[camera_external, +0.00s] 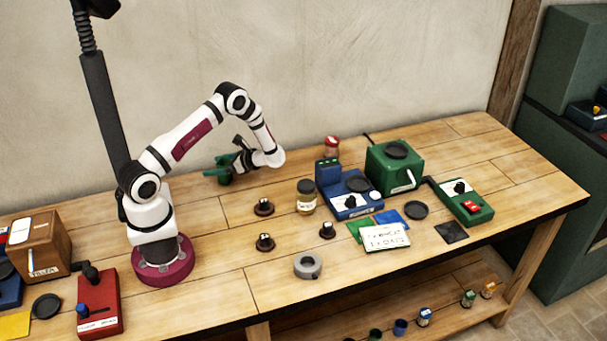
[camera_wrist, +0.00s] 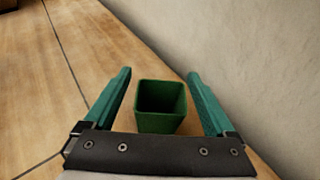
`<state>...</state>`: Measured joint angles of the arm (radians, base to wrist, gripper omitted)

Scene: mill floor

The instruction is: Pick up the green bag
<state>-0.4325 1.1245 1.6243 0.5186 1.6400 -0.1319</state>
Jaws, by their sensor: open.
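A green, square, open-topped bag (camera_wrist: 160,122) stands upright on the wooden bench near the wall in the wrist view, and its inside looks empty. My gripper (camera_wrist: 159,75) is open, with one teal finger on each side of the bag. Gaps show between the bag and both fingers. In the external view my gripper (camera_external: 228,165) is low over the back of the bench, left of centre. Green shapes there overlap, so finger and bag are hard to tell apart.
The wall (camera_wrist: 260,60) is close on the right in the wrist view. In the external view a jar (camera_external: 306,197), a blue machine (camera_external: 350,192), a green machine (camera_external: 393,172) and small dark knobs (camera_external: 264,207) stand to the right. Bare bench lies in front of my gripper.

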